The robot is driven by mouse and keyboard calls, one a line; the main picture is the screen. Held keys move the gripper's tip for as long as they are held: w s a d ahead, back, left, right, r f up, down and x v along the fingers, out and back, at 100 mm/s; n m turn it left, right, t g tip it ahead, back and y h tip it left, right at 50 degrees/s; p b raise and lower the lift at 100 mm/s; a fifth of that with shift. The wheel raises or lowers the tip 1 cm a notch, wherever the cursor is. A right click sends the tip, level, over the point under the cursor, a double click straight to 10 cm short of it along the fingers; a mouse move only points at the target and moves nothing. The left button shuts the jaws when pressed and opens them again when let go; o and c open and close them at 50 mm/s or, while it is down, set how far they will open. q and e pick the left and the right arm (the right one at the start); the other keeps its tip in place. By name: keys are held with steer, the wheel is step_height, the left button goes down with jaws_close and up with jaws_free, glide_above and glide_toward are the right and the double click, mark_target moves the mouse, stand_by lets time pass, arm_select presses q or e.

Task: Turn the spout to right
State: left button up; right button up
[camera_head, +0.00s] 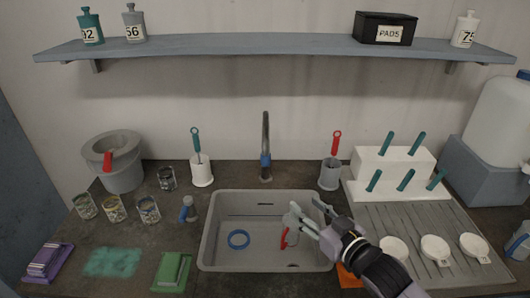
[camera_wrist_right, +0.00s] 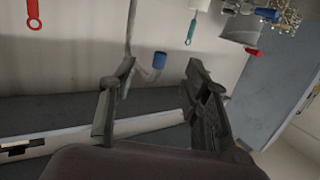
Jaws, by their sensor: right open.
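The grey spout (camera_head: 265,135) stands upright behind the sink (camera_head: 205,238), with a blue band low on it. From the head it looks nearly edge-on, its tip pointing towards me. The spout also shows in the right wrist view (camera_wrist_right: 130,30), with its blue part (camera_wrist_right: 160,60) between the fingers' directions. My right gripper (camera_head: 308,211) is open and empty over the right part of the sink, in front and to the right of the spout, apart from it. Its two fingers also show in the right wrist view (camera_wrist_right: 158,72). My left gripper is not in view.
A grey holder with a red-handled tool (camera_head: 336,142) stands right of the spout; a white holder with a teal brush (camera_head: 196,140) stands left. A blue ring (camera_head: 238,239) and a red-handled item (camera_head: 284,238) lie in the sink. A shelf (camera_head: 270,47) hangs above.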

mark_target(268, 157)
step_height(268, 157, up, 5)
steer(key=w+a+n+y, duration=0.1)
steer(key=w+y, duration=0.1)
steer(key=w, duration=0.1)
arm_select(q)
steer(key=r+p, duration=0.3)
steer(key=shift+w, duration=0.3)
arm_select(e)
steer(key=shift+t, duration=0.3)
steer(key=x, duration=1.6)
steer(key=shift+s+a+f, duration=0.1)
steer(key=shift+a+f, duration=0.05)
steer(key=shift+a, duration=0.1)
jaws_close()
